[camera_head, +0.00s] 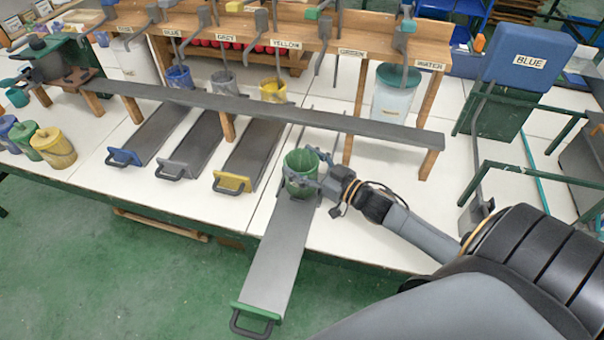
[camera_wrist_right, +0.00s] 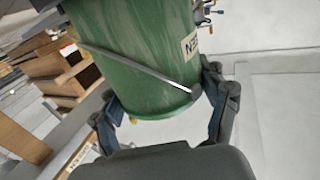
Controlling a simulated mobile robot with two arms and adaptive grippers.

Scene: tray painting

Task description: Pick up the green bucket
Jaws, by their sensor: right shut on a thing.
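The green bucket (camera_head: 301,172) is at the upper end of the grey sliding tray with the green front edge (camera_head: 277,258), which is pulled out past the table's front edge. My right gripper (camera_head: 312,184) reaches in from the right and is shut on the bucket's side. In the right wrist view the green bucket (camera_wrist_right: 135,60) fills the upper middle, with a thin handle and part of a label. The fingers of my right gripper (camera_wrist_right: 160,112) are on both sides of it near its base. I cannot tell whether the bucket touches the tray. My left gripper is not in view.
Trays with blue (camera_head: 124,158), grey (camera_head: 172,169) and yellow (camera_head: 231,183) fronts lie to the left. A long grey rail (camera_head: 250,109) on wooden legs runs behind the bucket. A wooden shelf with labels stands at the back.

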